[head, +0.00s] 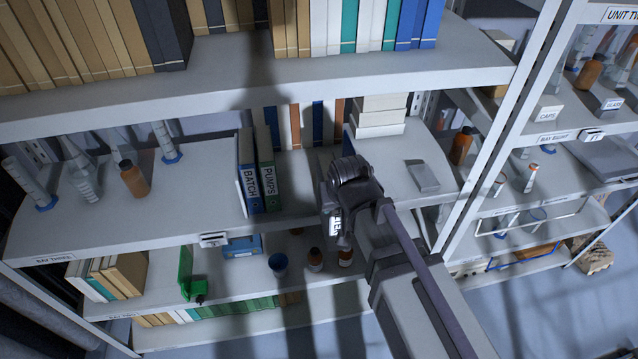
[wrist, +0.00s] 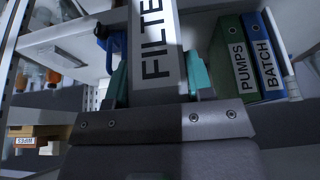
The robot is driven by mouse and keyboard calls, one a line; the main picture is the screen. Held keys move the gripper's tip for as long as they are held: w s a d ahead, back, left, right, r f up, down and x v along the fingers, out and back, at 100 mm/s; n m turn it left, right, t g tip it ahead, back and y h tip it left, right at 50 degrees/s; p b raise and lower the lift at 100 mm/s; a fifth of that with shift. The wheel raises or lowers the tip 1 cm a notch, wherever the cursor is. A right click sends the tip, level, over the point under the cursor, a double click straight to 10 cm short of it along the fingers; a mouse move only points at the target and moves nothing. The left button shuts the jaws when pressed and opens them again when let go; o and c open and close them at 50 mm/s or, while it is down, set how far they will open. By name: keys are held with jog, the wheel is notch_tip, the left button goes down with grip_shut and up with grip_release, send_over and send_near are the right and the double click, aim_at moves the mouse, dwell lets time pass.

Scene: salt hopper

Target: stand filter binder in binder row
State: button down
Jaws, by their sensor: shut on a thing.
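The filter binder (wrist: 155,50), with a white spine lettered "FILTE…", stands between the teal fingertips of my gripper (wrist: 155,80) in the wrist view. The gripper is shut on it. In the head view my gripper (head: 345,200) is over the middle shelf, and my arm hides most of the binder. The binder row on that shelf holds the blue batch binder (head: 248,175) and the green pumps binder (head: 268,175), upright side by side. They also show in the wrist view as the batch binder (wrist: 265,55) and pumps binder (wrist: 236,65), apart from the filter binder.
White boxes (head: 378,115) are stacked behind my gripper, and a small grey box (head: 422,176) lies to its right. A brown bottle (head: 133,180) and glassware stand at the left. The upper shelf (head: 300,78) hangs above. Bare shelf lies between the pumps binder and my gripper.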

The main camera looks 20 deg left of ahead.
aim_at(325, 157)
jog(key=w+a, duration=0.2)
jog(key=w, duration=0.2)
jog(key=w+a, duration=0.3)
jog(key=w, duration=0.1)
jog(key=w+a, duration=0.2)
jog(key=w, duration=0.2)
jog(key=shift+w+a, duration=0.1)
jog(key=shift+a, duration=0.1)
jog(key=w+a, duration=0.1)
jog(key=w, duration=0.2)
jog(key=shift+a, duration=0.35)
jog(key=shift+f+b, duration=0.7)
jog(key=shift+b, duration=0.05)
jog(key=c, duration=1)
grip_release()
jog(key=shift+w+f, duration=0.1)
jog(key=shift+f, duration=0.15)
jog(key=o, duration=0.5)
jog(key=shift+r, duration=0.15)
